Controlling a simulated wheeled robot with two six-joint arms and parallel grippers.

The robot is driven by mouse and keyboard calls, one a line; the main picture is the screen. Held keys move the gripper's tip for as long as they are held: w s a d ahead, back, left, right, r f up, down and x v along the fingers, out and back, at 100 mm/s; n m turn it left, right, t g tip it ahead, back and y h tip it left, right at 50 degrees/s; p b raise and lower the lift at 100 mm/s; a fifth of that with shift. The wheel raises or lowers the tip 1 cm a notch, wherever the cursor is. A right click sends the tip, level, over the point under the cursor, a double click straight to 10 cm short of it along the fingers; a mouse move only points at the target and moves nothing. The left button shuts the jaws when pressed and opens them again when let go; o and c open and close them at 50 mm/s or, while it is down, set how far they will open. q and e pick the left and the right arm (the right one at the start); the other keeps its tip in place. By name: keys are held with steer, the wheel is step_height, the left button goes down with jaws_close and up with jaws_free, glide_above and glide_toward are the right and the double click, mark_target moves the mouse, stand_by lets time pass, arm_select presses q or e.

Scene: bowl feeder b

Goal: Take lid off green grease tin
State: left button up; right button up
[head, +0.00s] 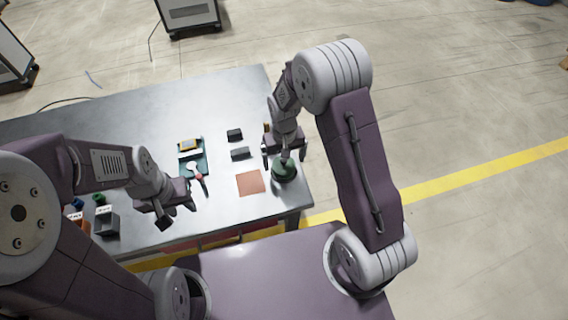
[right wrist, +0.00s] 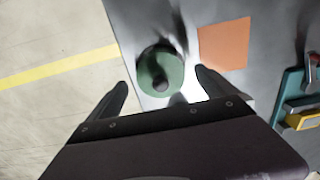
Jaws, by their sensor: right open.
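The green grease tin (head: 284,173) stands near the right end of the grey table. In the right wrist view the round green tin (right wrist: 148,66) shows from above, with a dark knob on its lid. The lid looks to be on the tin. My right gripper (head: 284,157) is open above the tin, its fingers apart on either side of it. In the right wrist view the fingertips (right wrist: 162,82) flank the knob without visible contact. My left gripper (head: 179,213) hangs over the table's front middle, its fingers apart and empty.
An orange-brown square (head: 250,183) lies left of the tin. Two dark blocks (head: 240,153) lie behind it. A teal tray (head: 202,159) holds a yellow item, with a red-tipped tool nearby. The table's right edge is close to the tin.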

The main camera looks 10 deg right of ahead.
steer(key=shift+f, duration=0.45)
steer(key=c, duration=1.4)
steer(key=shift+r, duration=0.1)
steer(key=shift+c, duration=0.2)
steer(key=shift+w+r, duration=0.1)
steer(key=shift+r, duration=0.45)
step_height(320, 180, up, 3)
steer(key=shift+f, duration=0.1)
steer(key=s+d+r, duration=0.7)
steer(key=s+d, duration=0.1)
steer(key=shift+s+b, duration=0.15)
steer(key=shift+b, duration=0.3)
